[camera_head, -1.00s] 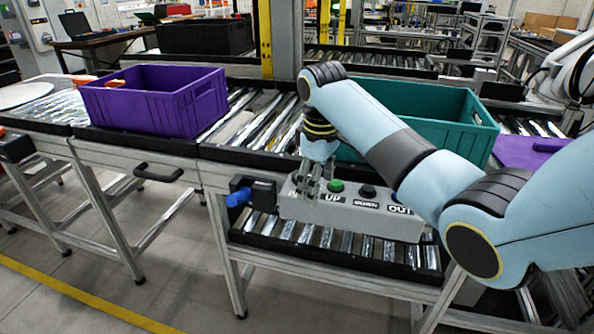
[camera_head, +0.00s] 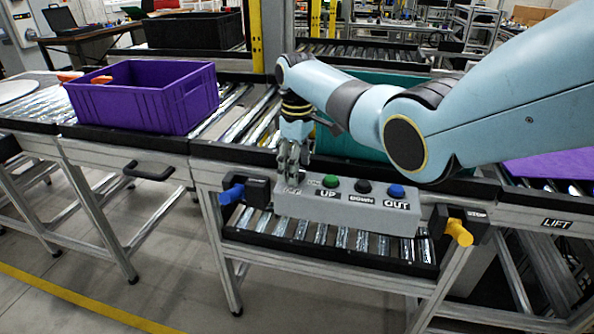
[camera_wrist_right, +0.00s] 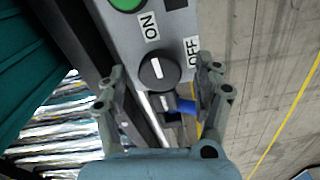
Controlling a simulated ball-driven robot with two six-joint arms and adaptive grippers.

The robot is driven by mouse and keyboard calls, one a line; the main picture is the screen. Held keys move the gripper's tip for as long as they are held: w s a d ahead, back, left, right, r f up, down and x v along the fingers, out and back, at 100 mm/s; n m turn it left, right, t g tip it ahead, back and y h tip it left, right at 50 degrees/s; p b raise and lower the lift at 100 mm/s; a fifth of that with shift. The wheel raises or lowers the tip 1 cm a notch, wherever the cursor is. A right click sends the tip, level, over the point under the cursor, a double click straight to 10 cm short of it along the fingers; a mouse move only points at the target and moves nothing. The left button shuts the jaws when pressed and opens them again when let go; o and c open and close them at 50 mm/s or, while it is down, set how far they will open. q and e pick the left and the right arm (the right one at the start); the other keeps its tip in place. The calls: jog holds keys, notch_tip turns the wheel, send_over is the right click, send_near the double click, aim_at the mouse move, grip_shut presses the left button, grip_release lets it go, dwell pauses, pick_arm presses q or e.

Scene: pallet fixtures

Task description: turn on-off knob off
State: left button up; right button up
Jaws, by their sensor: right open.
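A grey control box (camera_head: 345,209) is mounted at the front of the conveyor. The on-off knob (camera_wrist_right: 157,72) is round and black with a white line, between the ON label (camera_wrist_right: 150,27) and the OFF label (camera_wrist_right: 193,51). The line points roughly towards the ON side. My right gripper (camera_wrist_right: 161,77) is open, with one finger on each side of the knob, apparently not touching it. In the head view my right gripper (camera_head: 290,160) is at the box's left end and hides the knob. My left gripper is not in view.
The box also carries a green button (camera_head: 330,181), a black button (camera_head: 363,187) and a blue button (camera_head: 396,191). A blue handle (camera_head: 232,194) and a yellow handle (camera_head: 459,232) stick out beside it. A purple crate (camera_head: 147,103) and a teal crate (camera_head: 350,145) stand on the rollers.

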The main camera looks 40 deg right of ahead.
jog(key=shift+f, duration=0.7)
jog(key=c, duration=1.2)
